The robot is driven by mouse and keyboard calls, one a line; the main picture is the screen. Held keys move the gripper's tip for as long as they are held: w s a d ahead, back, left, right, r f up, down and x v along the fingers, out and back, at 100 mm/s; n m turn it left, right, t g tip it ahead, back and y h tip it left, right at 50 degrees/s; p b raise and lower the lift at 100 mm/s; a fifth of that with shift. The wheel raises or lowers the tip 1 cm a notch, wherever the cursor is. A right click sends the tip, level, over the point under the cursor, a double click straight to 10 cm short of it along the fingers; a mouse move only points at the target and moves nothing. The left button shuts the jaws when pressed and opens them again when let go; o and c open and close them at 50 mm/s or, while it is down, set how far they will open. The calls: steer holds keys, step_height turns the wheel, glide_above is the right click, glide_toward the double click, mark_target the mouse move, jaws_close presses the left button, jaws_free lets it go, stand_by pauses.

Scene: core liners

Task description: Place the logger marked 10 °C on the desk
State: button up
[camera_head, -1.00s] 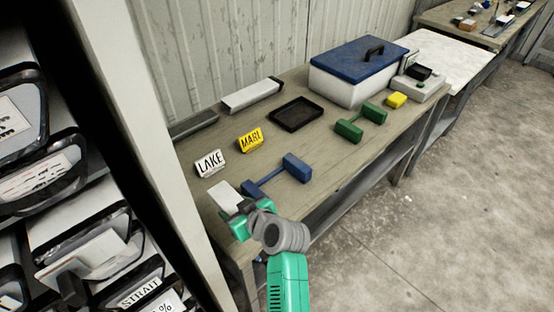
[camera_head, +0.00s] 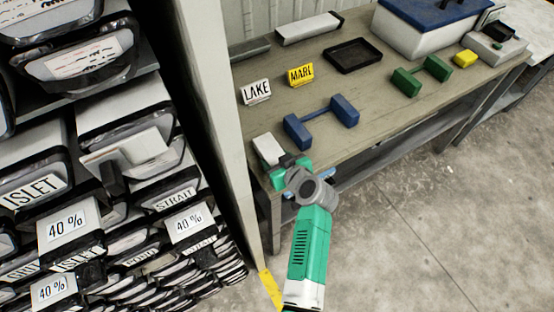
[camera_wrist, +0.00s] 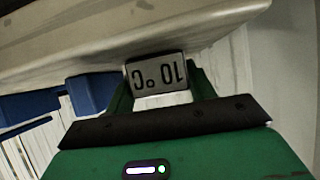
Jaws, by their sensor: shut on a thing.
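The logger (camera_head: 268,150) is a small pale block at the tip of my gripper (camera_head: 290,166), over the near left corner of the desk (camera_head: 335,142). In the wrist view the logger (camera_wrist: 157,74) shows a face marked 10 °C, upside down, between the green fingers of my gripper (camera_wrist: 160,92). My gripper is shut on it. The desk (camera_wrist: 120,25) fills the top of the wrist view. I cannot tell whether the logger touches the desk.
A blue two-block object (camera_head: 320,119) lies just beyond the logger. A LAKE sign (camera_head: 256,91), a yellow MARL sign (camera_head: 300,75), a black tray (camera_head: 352,55) and a green two-block object (camera_head: 421,76) stand farther back. A rack of labelled liners (camera_head: 110,160) fills the left.

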steer(key=o, duration=1.1)
steer(key=p+v, duration=0.3)
steer(key=v, duration=0.9)
